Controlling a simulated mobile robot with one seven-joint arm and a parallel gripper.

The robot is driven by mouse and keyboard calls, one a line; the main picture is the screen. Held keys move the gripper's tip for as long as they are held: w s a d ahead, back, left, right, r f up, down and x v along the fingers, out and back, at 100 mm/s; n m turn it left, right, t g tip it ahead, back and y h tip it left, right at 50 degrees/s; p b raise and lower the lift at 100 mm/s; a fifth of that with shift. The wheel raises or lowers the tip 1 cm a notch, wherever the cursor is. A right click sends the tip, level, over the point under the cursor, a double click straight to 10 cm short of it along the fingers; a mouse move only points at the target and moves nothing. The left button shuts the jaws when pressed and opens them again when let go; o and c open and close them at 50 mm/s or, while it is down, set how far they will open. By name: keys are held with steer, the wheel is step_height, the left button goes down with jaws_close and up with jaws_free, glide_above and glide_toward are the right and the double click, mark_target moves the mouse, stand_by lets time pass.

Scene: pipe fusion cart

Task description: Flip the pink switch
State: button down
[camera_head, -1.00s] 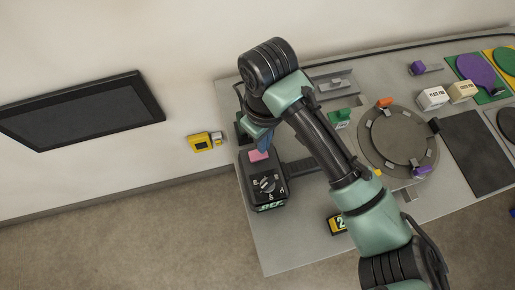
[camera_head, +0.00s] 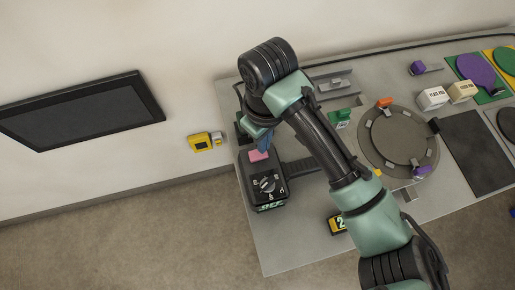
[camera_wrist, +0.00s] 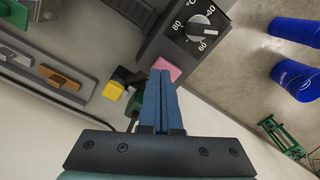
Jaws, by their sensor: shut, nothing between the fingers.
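The pink switch (camera_head: 258,156) sits at the back end of a dark control box (camera_head: 278,190) with a dial, on the left of the grey cart. In the wrist view the pink switch (camera_wrist: 166,69) lies just past my fingertips, and the fingers hide part of it. My gripper (camera_wrist: 161,75) is shut with its blue fingers together and empty. In the head view my gripper (camera_head: 262,146) is mostly hidden by my arm and sits right at the switch. I cannot tell whether the fingertips touch it. Which way the switch is tilted is unclear.
A round grey plate (camera_head: 372,160) with clamps lies on the cart right of my arm. A yellow device (camera_head: 200,142) is on the wall side left of the cart. A yellow block (camera_wrist: 113,91) is left of the fingers. Blue bins (camera_wrist: 296,80) stand on the floor.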

steer(key=shift+f+b, duration=0.65)
steer(key=shift+f, duration=0.3)
stand_by(0.3)
step_height(320, 180, up, 7)
steer(key=p, duration=0.6)
steer(key=shift+r+p, duration=0.1)
steer(key=shift+p, duration=0.2)
stand_by(0.4)
